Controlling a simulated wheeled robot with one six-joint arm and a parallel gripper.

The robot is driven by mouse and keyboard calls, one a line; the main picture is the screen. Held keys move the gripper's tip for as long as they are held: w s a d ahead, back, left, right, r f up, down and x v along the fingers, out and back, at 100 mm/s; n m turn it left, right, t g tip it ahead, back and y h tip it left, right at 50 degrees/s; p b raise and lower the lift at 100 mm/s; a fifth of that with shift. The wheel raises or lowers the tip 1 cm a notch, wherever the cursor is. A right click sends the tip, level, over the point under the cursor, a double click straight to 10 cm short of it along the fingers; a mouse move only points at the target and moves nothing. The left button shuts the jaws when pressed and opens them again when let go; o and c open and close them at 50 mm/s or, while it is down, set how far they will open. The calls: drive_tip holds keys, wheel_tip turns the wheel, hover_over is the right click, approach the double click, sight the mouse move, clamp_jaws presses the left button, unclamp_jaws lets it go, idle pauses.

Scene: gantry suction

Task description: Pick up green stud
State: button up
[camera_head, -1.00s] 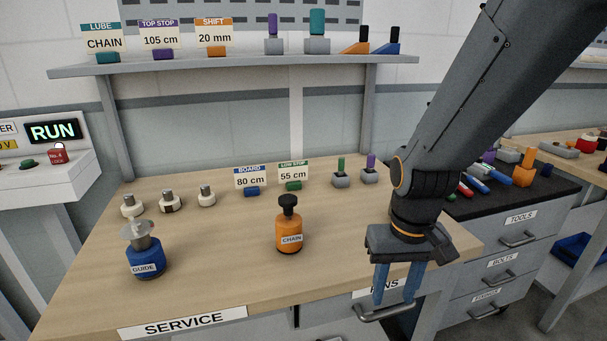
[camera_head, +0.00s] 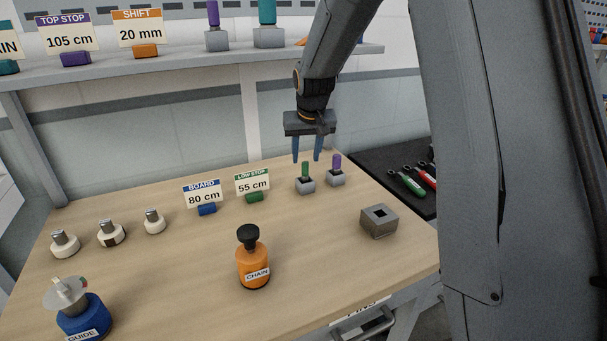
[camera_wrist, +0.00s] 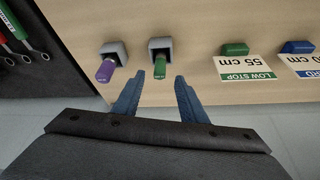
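The green stud (camera_head: 305,170) stands upright in a grey block (camera_head: 305,186) at the back right of the bench.
A "LOW STOP 55 cm" card (camera_head: 252,183) and a "BOARD 80 cm" card (camera_head: 203,194) stand to the left. A grey block with a square hole (camera_head: 379,221) sits at front right. The orange CHAIN bottle (camera_head: 253,263) is nearer. The shelf (camera_head: 140,69) runs behind.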

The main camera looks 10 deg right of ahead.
sight(305, 164)
drive_tip(key=shift+w+d+f+p, duration=0.15)
drive_tip(key=shift+f+p, duration=0.15)
drive_tip(key=shift+f, duration=0.45)
drive_tip(key=shift+p+x, duration=0.65)
drive_tip(key=shift+x, duration=1.35)
clamp_jaws()
